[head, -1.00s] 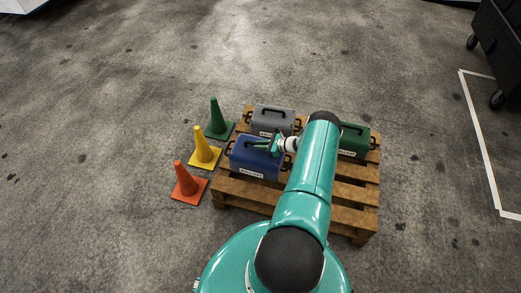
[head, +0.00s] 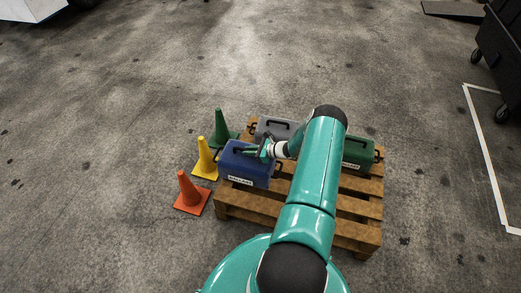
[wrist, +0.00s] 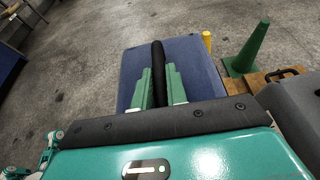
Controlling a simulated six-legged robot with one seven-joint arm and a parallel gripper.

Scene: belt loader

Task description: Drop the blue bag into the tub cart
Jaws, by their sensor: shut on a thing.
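The blue bag (head: 240,168) has a black top handle and a white label on its front. In the head view it is at the left side of the wooden pallet, seemingly lifted a little above it. My gripper (head: 262,150) is shut on its handle from above. In the wrist view the green fingers (wrist: 158,85) close on the black handle, with the blue bag's top (wrist: 195,60) beneath. The dark wheeled cart (head: 505,50) at the right edge may be the tub cart; its inside is not visible.
The wooden pallet (head: 290,212) also bears a grey case (head: 278,128) and a green case (head: 358,152). Green (head: 221,130), yellow (head: 205,160) and orange (head: 190,192) cones stand close to its left. White floor lines (head: 485,165) lie at right. Floor beyond the pallet is clear.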

